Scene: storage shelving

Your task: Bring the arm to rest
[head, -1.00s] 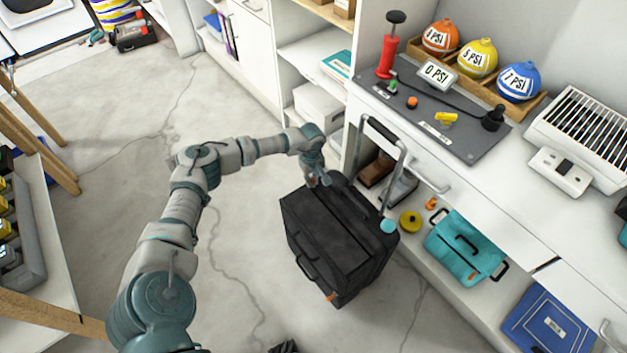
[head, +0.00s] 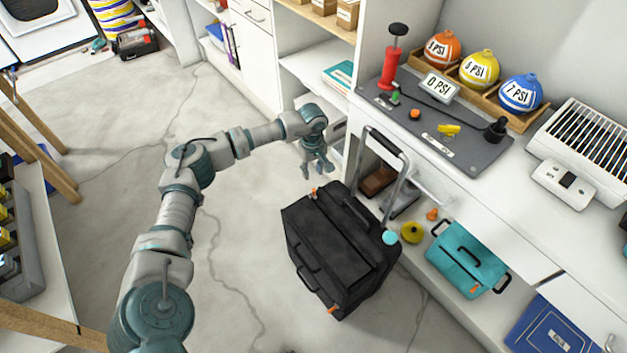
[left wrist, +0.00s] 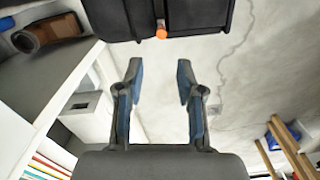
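My left arm reaches in from the lower left of the head view. Its gripper (head: 318,172) hangs above the floor behind the far end of a black wheeled suitcase (head: 325,240). In the left wrist view the two fingers of the left gripper (left wrist: 160,75) are apart with only bare floor between them. The suitcase also shows at the top of the left wrist view (left wrist: 200,12), with an orange tab at its edge. The gripper is apart from the case. The case's grey pull handle is up. My right gripper is not in view.
A wooden-legged table (head: 40,240) stands left. The floor between is mostly clear.

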